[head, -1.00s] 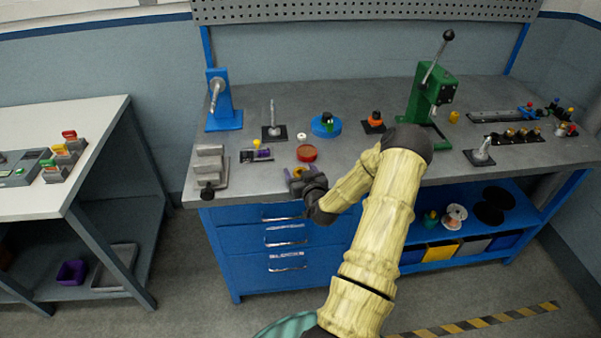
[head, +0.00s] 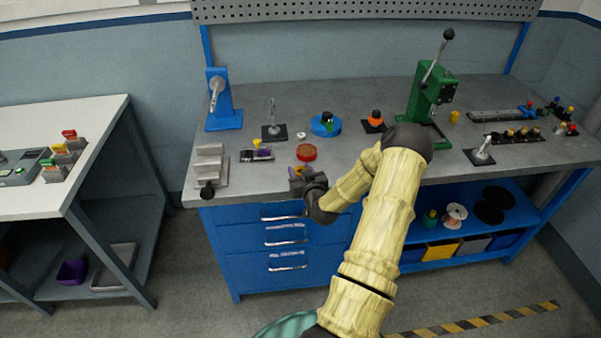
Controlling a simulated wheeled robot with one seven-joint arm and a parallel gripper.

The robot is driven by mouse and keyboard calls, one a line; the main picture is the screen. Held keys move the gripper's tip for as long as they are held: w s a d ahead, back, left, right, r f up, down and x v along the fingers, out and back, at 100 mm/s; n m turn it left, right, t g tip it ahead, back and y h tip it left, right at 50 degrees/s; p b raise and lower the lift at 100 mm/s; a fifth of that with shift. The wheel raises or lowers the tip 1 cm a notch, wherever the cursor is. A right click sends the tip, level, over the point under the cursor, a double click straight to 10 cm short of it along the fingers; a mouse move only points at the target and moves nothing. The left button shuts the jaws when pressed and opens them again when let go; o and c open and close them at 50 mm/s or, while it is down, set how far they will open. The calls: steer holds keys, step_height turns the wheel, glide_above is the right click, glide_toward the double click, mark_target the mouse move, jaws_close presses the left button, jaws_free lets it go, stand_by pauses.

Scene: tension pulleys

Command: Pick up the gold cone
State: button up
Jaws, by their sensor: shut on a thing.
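My gripper (head: 300,172) is low over the front edge of the grey workbench, left of the middle. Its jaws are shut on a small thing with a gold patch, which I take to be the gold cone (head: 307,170). The jaws hide most of it, so its shape is unclear. A purple patch shows beside it. I cannot tell whether it touches the bench top.
A red round dish (head: 306,152) lies just behind my gripper. A dark fixture with a yellow top (head: 257,144) and a grey stepped rack (head: 209,165) stand to the left. A green lever press (head: 427,98) stands to the right. Bare bench top (head: 350,90) lies farther back.

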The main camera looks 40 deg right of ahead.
step_height(320, 180, up, 10)
steer(key=b, duration=0.1)
stand_by(0.4)
